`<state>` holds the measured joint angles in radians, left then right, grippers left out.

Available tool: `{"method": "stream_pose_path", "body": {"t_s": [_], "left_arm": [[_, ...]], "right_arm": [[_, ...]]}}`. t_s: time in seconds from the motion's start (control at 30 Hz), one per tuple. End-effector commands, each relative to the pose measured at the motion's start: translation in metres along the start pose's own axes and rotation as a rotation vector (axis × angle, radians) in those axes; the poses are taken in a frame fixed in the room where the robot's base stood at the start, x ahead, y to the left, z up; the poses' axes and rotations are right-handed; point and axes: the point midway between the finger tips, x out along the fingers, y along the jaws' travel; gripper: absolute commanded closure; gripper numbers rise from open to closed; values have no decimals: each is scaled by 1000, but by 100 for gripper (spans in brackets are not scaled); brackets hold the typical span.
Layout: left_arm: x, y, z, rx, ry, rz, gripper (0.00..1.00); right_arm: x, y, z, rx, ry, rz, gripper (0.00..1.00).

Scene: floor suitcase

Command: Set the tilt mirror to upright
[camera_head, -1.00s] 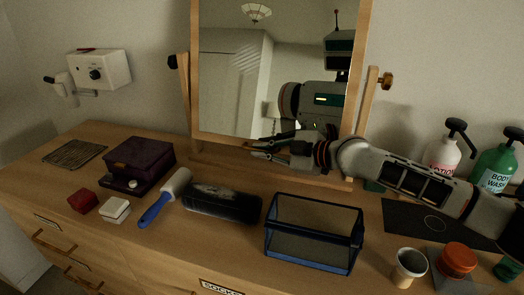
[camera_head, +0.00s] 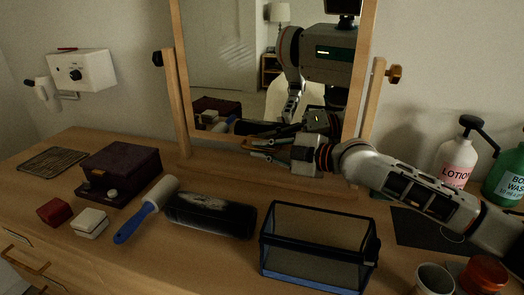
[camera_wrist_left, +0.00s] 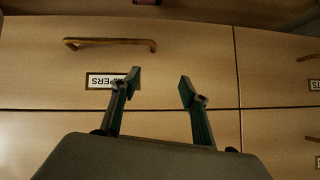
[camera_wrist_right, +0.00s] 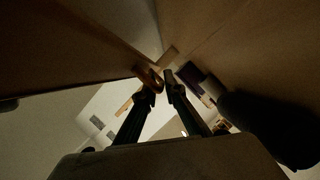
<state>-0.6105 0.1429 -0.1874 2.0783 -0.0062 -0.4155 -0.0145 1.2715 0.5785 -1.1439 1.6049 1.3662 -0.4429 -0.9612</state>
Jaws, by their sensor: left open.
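The tilt mirror (camera_head: 225,65) is a wood-framed rectangle hung between two wooden posts with side knobs on the dresser. Its glass shows the robot, a lamp and the dresser-top box. Its remaining lean is hard to judge from the front. My right gripper (camera_head: 258,149) is at the mirror's lower edge, its fingers pointing left. In the right wrist view its fingertips (camera_wrist_right: 160,80) are close together near a small brown piece; whether they grip anything is unclear. My left gripper (camera_wrist_left: 159,80) is open and empty before the drawer fronts, outside the head view.
A mesh bin (camera_head: 318,240), dark case (camera_head: 210,213), lint roller (camera_head: 147,208) and purple box (camera_head: 121,170) stand in front and left of the mirror. Lotion (camera_head: 457,160) and body wash (camera_head: 505,177) bottles are at right. A cup (camera_head: 434,279) is at front right.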

Motion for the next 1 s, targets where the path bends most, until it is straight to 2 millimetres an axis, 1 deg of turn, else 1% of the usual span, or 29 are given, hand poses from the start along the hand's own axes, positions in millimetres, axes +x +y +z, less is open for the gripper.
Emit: {"method": "stream_pose_path", "body": {"t_s": [0.37, 0.47, 0.57, 0.7, 0.77, 0.9, 0.93, 0.97, 1.0], "left_arm": [[0, 2, 1, 2, 1, 5, 55], [0, 1, 1, 1, 0, 4, 55], [0, 1, 0, 0, 0, 3, 55], [0, 1, 0, 0, 1, 2, 55], [0, 1, -1, 0, 2, 2, 55], [0, 0, -3, 0, 5, 0, 55], [0, 0, -4, 0, 5, 0, 55], [0, 0, -4, 0, 6, 0, 55], [0, 0, -4, 0, 6, 0, 55]], "right_arm": [[0, 2, -2, 0, 1, 0, 86], [-3, 11, -7, -1, 2, 2, 86], [-7, 26, -17, -3, 4, 5, 86], [-14, 54, -34, -5, 8, 14, 86], [-17, 64, -41, -5, 10, 16, 81], [-22, 82, -53, -7, 10, 17, 65], [-23, 86, -55, -7, 10, 18, 74], [-24, 88, -57, -7, 9, 17, 86], [-24, 89, -58, -6, 8, 14, 86]]}}
